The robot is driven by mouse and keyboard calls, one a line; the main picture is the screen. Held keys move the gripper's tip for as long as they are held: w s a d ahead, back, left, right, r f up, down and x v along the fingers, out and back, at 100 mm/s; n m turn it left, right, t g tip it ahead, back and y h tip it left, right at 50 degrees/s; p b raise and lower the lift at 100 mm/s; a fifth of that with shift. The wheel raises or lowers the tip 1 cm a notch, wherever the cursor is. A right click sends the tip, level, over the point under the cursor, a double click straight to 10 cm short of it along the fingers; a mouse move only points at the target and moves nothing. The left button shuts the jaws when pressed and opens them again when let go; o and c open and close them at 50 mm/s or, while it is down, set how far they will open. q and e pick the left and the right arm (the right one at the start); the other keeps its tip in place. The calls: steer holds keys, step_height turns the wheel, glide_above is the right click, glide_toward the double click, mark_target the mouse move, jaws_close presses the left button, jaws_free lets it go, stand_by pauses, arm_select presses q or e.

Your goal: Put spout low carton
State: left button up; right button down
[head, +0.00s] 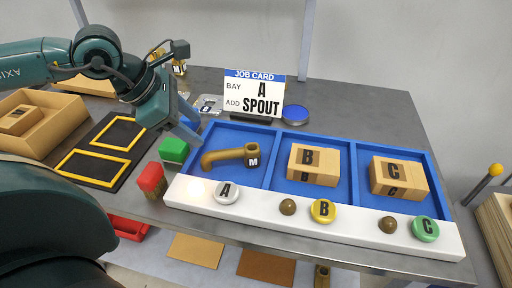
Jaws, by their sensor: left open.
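A brown bent spout (222,156) with a dark cup end marked M lies in bay A, the left bay of the blue fixture tray (267,160). An open low cardboard carton (50,140) stands at the far left, partly cut off by the frame, with a small marked box (20,119) inside. My left gripper (196,132) is open and empty, above the tray's back left corner, behind and left of the spout. The job card (254,95) reads bay A, add SPOUT. My right gripper is not in view.
Bays B and C hold marked cardboard blocks (314,165) (398,178). A white strip with lettered buttons (322,211) fronts the tray. Green (174,150) and red (151,180) blocks stand left of it, near a black mat with yellow frames (113,140).

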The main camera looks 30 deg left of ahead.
mark_target(227, 151)
arm_select(q)
steer(key=p+x, duration=0.1)
steer(key=x, duration=1.2)
steer(key=shift+d+p, duration=0.15)
steer(key=shift+p, duration=0.25)
steer(key=shift+c, duration=0.3)
jaws_close()
steer(key=shift+w, duration=0.1)
